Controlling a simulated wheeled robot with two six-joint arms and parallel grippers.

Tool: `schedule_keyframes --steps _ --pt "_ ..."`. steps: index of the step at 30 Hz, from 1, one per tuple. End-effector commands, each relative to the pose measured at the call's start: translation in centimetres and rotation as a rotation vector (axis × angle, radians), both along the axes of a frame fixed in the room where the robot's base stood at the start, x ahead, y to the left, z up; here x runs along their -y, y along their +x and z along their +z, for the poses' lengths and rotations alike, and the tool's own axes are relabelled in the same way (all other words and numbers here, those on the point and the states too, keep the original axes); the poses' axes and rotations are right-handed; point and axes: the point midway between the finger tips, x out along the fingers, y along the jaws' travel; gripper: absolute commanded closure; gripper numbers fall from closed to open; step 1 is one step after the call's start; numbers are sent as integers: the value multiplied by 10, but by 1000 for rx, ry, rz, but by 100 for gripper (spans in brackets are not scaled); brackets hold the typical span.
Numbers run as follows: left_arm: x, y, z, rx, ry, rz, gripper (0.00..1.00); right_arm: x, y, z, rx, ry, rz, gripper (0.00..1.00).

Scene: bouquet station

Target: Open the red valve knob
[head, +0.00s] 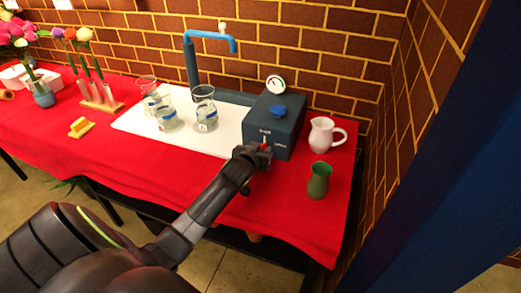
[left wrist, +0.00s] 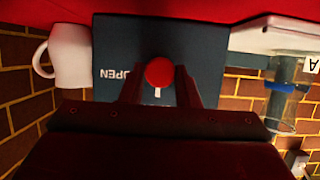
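The red valve knob (left wrist: 159,72) is on the front face of a dark blue-grey box (head: 282,112) near the right end of the table. A white mark shows just below the knob in the left wrist view, and the word OPEN appears upside down beside it. My left gripper (head: 264,150) is at the box's front, with the knob between its two fingers in the left wrist view (left wrist: 160,88). The fingers stand apart on either side of the knob; whether they touch it is unclear. In the head view the gripper mostly hides the knob. My right gripper is not in view.
A white pitcher (head: 322,136) stands right of the box and a green cup (head: 319,180) in front of it. Several glass beakers (head: 205,112) stand left on a white mat (head: 134,122). A blue tap (head: 208,38) rises behind. A brick wall closes the right side.

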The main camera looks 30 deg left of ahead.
Motion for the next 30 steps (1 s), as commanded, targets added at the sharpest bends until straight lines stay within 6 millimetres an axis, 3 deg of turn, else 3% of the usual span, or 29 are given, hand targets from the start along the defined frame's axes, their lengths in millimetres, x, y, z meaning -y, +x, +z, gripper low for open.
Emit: schedule_keyframes --steps 5,17,30 --pt "0 0 0 0 -1 0 94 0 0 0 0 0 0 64" --pt "2 0 1 -23 89 1 94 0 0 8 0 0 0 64" --pt "5 1 -2 -112 454 0 94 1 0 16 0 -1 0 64"
